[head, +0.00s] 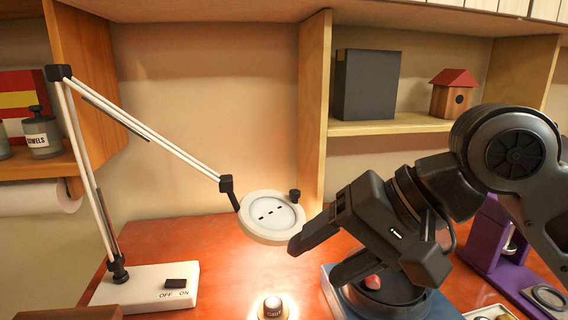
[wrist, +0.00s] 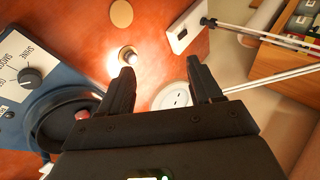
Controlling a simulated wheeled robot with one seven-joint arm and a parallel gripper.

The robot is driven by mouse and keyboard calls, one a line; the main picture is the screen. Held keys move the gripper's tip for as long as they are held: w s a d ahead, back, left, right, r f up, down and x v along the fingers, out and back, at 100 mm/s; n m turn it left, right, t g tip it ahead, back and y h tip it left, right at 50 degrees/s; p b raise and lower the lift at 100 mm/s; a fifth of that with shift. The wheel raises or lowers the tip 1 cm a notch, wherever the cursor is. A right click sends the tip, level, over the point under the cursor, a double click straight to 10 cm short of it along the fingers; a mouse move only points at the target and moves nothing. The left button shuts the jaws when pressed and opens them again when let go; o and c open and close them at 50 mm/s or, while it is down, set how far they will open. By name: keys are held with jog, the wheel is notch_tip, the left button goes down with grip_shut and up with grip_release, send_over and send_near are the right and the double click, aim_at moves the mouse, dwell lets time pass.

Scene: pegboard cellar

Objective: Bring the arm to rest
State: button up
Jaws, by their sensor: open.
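My gripper (head: 322,252) is open and empty in the head view, raised above the workbench with its fingers toward the lamp head. My arm reaches in from the right side. In the wrist view the two dark fingers of my gripper (wrist: 160,85) stand apart with nothing between them. Beyond them show the lamp head and a small lit round piece.
A white lamp (head: 270,215) on a switch base (head: 150,287) stands left of my gripper. A blue machine (wrist: 22,85) with a dark bowl holding a reddish object (head: 373,282) is below my gripper. A purple stand (head: 490,235) is right.

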jog(key=w+a+r+m+t+y, duration=0.1)
jog(key=a+m+t+y, duration=0.2)
jog(key=a+t+y, duration=0.35)
jog(key=s+d+f+m+t+h, duration=0.1)
jog(key=s+d+f+t+h, duration=0.1)
jog(key=s+d+f+h, duration=0.2)
jog(key=s+d+f+m+t+h, duration=0.2)
jog(key=s+d+f+h, duration=0.2)
jog(key=f, duration=0.3)
jog(key=s+d+f+m+t+h, duration=0.1)
jog(key=s+d+f+t+h, duration=0.2)
jog(key=s+f, duration=0.3)
jog(key=shift+s+d+f+m+h, duration=0.15)
jog(key=shift+d+h, duration=0.1)
jog(key=shift+d, duration=0.15)
jog(key=shift+s+d+f+m+h, duration=0.1)
jog(key=shift+s+d+m+h, duration=0.1)
jog(key=shift+d, duration=0.2)
jog(key=s+d+n+h, duration=0.1)
jog(key=s+d+n, duration=0.2)
jog(key=s, duration=0.3)
jog(key=s+d+n+g+h, duration=0.1)
jog(key=s+d+n, duration=0.2)
jog(key=s, duration=0.4)
jog(key=s+d+f+n, duration=0.1)
jog(key=s+d+n, duration=0.2)
jog(key=s, duration=0.4)
jog(key=shift+s+d+h, duration=0.15)
jog(key=shift+d+h, duration=0.25)
jog(key=shift+d, duration=0.15)
